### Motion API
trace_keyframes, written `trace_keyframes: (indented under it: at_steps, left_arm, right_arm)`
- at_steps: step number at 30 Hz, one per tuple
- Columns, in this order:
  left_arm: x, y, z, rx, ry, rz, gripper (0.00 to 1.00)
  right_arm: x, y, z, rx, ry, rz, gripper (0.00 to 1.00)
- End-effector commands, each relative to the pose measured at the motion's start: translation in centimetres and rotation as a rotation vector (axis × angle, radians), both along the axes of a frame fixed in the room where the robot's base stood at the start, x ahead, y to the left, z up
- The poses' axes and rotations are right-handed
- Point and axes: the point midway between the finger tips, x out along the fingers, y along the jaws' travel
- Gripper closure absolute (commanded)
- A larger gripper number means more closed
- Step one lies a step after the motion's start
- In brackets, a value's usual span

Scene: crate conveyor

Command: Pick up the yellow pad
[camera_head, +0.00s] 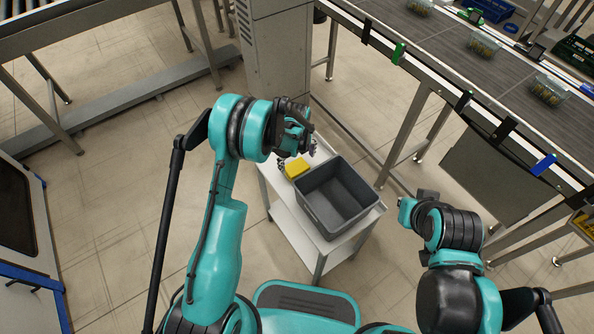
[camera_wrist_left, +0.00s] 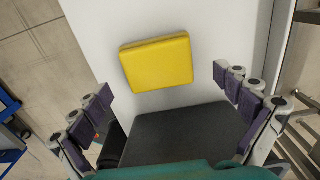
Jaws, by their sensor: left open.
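The yellow pad (camera_head: 297,168) lies on the white cart top (camera_head: 322,150), just left of the grey crate (camera_head: 318,181). In the left wrist view the yellow pad (camera_wrist_left: 157,63) is a slightly tilted, soft-edged square lying flat on the white surface. My left gripper (camera_head: 298,152) is above the cart by the pad, its fingers partly hidden by its own wrist. In the left wrist view my left gripper (camera_wrist_left: 165,92) is open, its purple-padded fingers wide apart with nothing between them. The pad lies ahead of the fingers. My right arm shows at the right; its fingers cannot be made out.
The empty grey crate stands on the cart beside the pad; a dark surface (camera_wrist_left: 185,135) shows below the pad in the wrist view. A conveyor (camera_head: 455,45) carrying clear tubs (camera_head: 483,44) runs along the upper right. A grey cabinet (camera_head: 277,60) stands behind the cart.

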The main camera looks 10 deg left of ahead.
Motion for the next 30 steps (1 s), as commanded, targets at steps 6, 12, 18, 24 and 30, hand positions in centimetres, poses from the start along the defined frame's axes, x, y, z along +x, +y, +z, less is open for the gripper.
trace_keyframes:
  at_steps: [6, 12, 18, 24, 30]
  left_arm:
    - [0.0, 0.3, -3.7, 0.0, 0.0, 0.001, 0.0]
    - [0.0, 0.3, -3.9, 0.0, 0.0, 0.001, 0.0]
    - [0.0, 0.3, -3.9, 0.0, 0.0, 0.001, 0.37]
    - [0.0, 0.3, -3.9, 0.0, 0.0, 0.001, 0.48]
    - [0.0, 0.3, -3.5, 0.0, 0.0, 0.001, 0.48]
  right_arm:
    - [0.0, 0.0, -2.1, 0.0, 0.0, 0.0, 1.0]
    - [0.0, 0.0, -2.0, 0.0, 0.0, 0.0, 1.0]
    - [0.0, 0.0, -2.0, 0.0, 0.0, 0.0, 1.0]
    - [0.0, 0.0, -2.0, 0.0, 0.0, 0.0, 1.0]
    - [0.0, 0.0, -1.9, 0.0, 0.0, 0.0, 1.0]
